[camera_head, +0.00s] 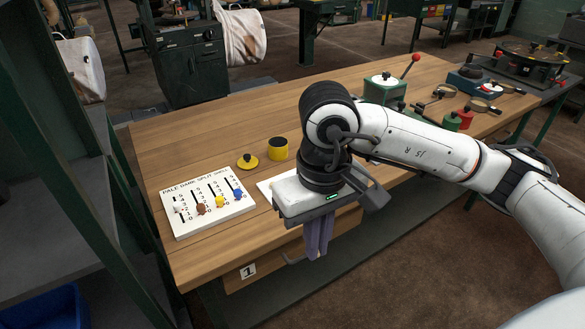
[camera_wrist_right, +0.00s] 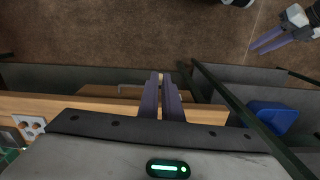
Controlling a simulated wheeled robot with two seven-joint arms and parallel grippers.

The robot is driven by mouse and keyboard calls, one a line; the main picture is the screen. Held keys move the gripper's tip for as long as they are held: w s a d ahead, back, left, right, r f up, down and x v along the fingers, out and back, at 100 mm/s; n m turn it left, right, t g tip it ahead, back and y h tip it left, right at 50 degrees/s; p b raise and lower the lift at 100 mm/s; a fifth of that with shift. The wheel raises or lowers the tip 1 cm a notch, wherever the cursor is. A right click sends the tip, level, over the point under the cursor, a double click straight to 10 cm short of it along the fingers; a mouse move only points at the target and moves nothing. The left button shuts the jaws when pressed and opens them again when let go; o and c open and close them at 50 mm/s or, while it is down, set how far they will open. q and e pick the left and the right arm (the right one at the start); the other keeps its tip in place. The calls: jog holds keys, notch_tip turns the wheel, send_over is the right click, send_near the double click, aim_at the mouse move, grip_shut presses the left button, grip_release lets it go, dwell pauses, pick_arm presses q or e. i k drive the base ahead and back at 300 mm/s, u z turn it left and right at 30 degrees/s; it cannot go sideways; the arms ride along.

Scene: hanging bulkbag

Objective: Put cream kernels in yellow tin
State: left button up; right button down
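The yellow tin (camera_head: 278,149) stands upright on the wooden bench, with a dark top. A yellow lid (camera_head: 247,161) with a black knob lies just left of it. No cream kernels can be made out; a white tray or sheet (camera_head: 265,187) is mostly hidden behind my right gripper. My right gripper (camera_head: 317,252) points down near the bench's front edge, apart from the tin.
A white board (camera_head: 207,202) with scales and coloured sliders lies left of the tin. A green box with a red-knobbed lever (camera_head: 385,88), red and green containers and magnifiers stand farther right, partly behind my arm. A blue bin (camera_head: 45,309) is at lower left. The bench's back left is clear.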

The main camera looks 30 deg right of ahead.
aim_at(273, 155)
jog(key=k, duration=0.55)
jog(key=z, duration=2.1)
jog(key=i, duration=2.6)
jog(key=u, duration=4)
jog(key=i, duration=0.5)
jog(key=z, duration=0.1)
